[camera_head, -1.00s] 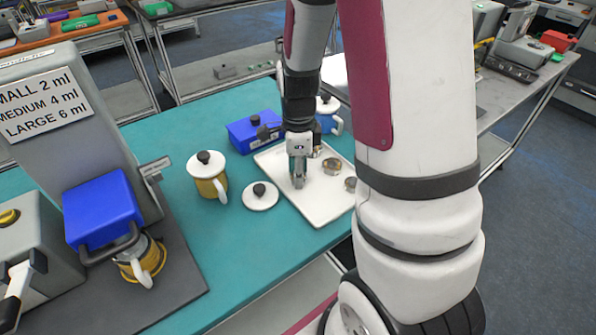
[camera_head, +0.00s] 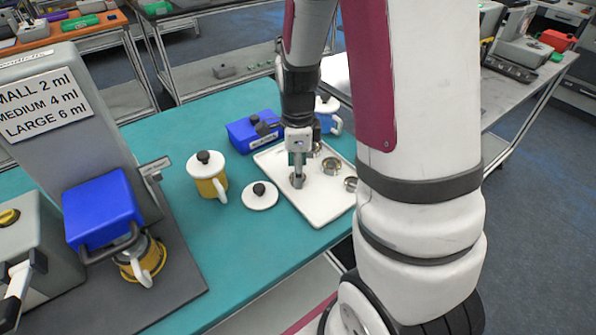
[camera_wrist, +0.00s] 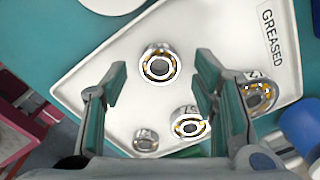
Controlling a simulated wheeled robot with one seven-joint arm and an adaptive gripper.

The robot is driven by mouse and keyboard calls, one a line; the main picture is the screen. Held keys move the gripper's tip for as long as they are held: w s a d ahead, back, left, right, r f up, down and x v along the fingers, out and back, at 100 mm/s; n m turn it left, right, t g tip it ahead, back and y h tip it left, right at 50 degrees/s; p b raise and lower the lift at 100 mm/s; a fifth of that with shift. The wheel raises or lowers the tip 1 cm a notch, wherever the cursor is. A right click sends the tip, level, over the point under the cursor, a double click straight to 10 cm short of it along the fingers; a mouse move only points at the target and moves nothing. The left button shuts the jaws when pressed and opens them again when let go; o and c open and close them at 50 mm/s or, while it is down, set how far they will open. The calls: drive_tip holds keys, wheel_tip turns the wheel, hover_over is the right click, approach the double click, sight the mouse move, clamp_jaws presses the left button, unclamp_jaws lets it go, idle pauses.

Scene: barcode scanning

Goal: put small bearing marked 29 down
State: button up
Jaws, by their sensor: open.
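A small round bearing (camera_wrist: 158,65), with a steel ring and brass-coloured parts, lies flat on the white tray (camera_wrist: 75,84) between my fingertips, apart from them. No 29 can be read on it. In the head view this bearing (camera_head: 297,181) sits on the tray's left part, just below my gripper (camera_head: 298,170). My gripper (camera_wrist: 160,66) is open and empty, pointing down, its two green-padded fingers on either side of the bearing.
Other bearings (camera_wrist: 189,125) stand on the tray, one (camera_wrist: 258,93) beyond the right finger. The tray bears the word GREASED.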

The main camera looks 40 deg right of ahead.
wheel_tip(320, 180, up, 11)
drive_tip(key=s+a+r+n+t, duration=0.2)
drive_tip(key=s+a+r+n, duration=0.3)
drive_tip(key=s+n, duration=0.3)
drive_tip(key=s+a+r+n+t, duration=0.2)
drive_tip(key=s+a+r+n, duration=0.4)
drive_tip(key=n, duration=1)
drive_tip(key=shift+s+a+n+t+p, duration=0.3)
drive_tip(key=shift+s+a+n, duration=0.15)
drive_tip(key=shift+s, duration=0.4)
drive_tip(key=shift+r, duration=0.1)
